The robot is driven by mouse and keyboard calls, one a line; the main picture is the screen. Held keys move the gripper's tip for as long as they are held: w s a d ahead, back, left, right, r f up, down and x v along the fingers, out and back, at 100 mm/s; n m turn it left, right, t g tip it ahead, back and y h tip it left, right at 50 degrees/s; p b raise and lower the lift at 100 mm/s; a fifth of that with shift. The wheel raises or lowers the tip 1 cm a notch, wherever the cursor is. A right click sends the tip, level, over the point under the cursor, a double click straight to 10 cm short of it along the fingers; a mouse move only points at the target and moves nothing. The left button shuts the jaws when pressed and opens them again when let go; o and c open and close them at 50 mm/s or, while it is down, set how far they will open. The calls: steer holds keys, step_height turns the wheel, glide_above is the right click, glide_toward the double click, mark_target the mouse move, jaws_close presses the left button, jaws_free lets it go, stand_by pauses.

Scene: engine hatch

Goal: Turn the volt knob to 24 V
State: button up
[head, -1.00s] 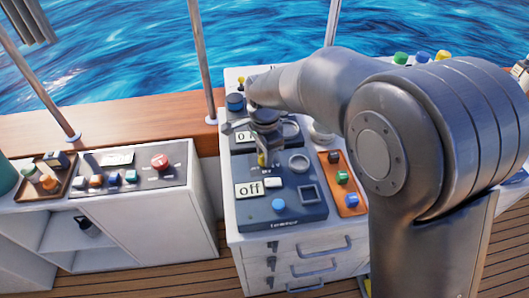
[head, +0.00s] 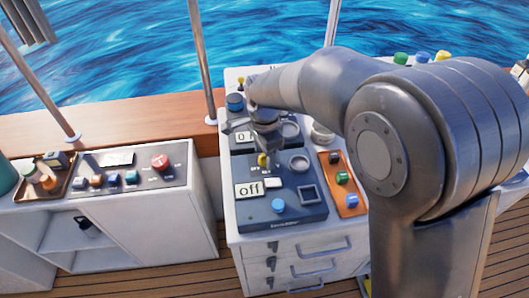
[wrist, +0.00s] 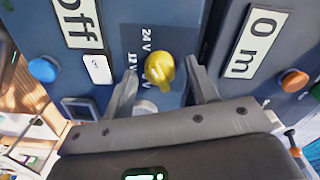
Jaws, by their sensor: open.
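The yellow volt knob (wrist: 159,70) sits on the dark panel of the tester (head: 300,205); it also shows in the head view (head: 262,160) just below my gripper. The printed marks 24 V and 12 V (wrist: 140,50) lie beside it in the wrist view, partly covered by a finger and the knob. My gripper (wrist: 160,82) is open, with one finger on each side of the knob. Whether the fingers touch it I cannot tell. The knob's pointer direction is not clear. A display (wrist: 76,22) on the same panel reads "Off".
A second dark unit with a display (wrist: 250,42) reading "0 m" stands beside the tester. A blue button (wrist: 43,70) and an orange button (wrist: 293,80) flank the knob's area. An orange tray (head: 350,205) with coloured pieces lies right of the tester.

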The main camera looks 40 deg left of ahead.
step_height(320, 180, up, 11)
steer(key=shift+f, duration=0.15)
stand_by(0.4)
steer(key=w+d+r+n+t, duration=0.1)
steer(key=w+d+r, duration=0.1)
steer(key=d, duration=0.6)
steer(key=w+d+r+y, duration=0.1)
steer(key=d+r, duration=0.2)
steer(key=d, duration=0.6)
steer(key=w+d+r+n+t, duration=0.1)
steer(key=w+d+r, duration=0.1)
steer(key=d, duration=0.6)
steer(key=s+d+n+t, duration=0.1)
steer(key=s+d, duration=0.3)
steer(key=d, duration=0.3)
steer(key=s+d+f+n+t, duration=0.1)
steer(key=s+d, duration=0.2)
steer(key=d, duration=0.4)
steer(key=s+d+f+n+t+h, duration=0.1)
steer(key=s+d, duration=0.3)
steer(key=d, duration=0.3)
steer(key=shift+s+d+t, duration=0.15)
steer(key=shift+s+t, duration=0.15)
steer(key=shift+s, duration=0.05)
